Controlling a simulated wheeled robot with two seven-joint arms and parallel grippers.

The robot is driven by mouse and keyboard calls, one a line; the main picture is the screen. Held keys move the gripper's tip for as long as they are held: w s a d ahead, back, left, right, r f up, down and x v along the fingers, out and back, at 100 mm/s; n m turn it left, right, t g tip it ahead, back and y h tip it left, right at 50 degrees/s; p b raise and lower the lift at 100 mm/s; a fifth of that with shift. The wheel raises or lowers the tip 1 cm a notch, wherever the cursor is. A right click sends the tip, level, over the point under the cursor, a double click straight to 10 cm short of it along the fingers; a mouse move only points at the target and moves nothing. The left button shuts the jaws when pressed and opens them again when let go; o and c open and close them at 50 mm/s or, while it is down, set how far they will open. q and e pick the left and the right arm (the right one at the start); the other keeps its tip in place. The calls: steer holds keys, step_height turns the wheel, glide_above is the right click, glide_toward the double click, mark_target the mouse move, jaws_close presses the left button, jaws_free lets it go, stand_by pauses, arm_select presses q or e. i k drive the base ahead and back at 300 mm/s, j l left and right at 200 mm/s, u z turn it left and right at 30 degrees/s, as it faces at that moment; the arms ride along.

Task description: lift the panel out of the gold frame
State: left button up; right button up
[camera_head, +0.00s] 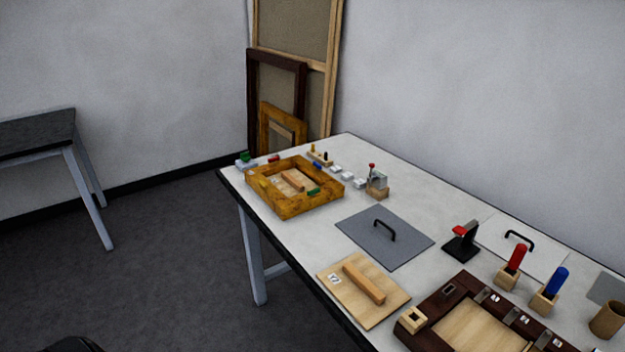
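The gold frame (296,207) lies flat at the far left end of the table. Inside its opening is a pale wooden panel (282,181) with a wooden bar (293,180) across it. Small coloured pieces sit on or by the frame's rim: a red one (274,158) at the back, a blue one (317,165) at the back right, and a green one (314,191) at the front right. Whether they hold the panel is too small to tell. Neither of my grippers shows in the head view.
A grey plate with a black handle (363,245), a wooden board with a bar (340,297) and a dark brown frame (418,338) lie nearer on the table (425,190). Red and blue-handled tools stand in blocks at right. Small items and a block stand beside the gold frame.

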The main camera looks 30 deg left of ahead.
mark_target(292, 182)
steer(key=j+z, duration=0.35)
steer(key=j, duration=1.3)
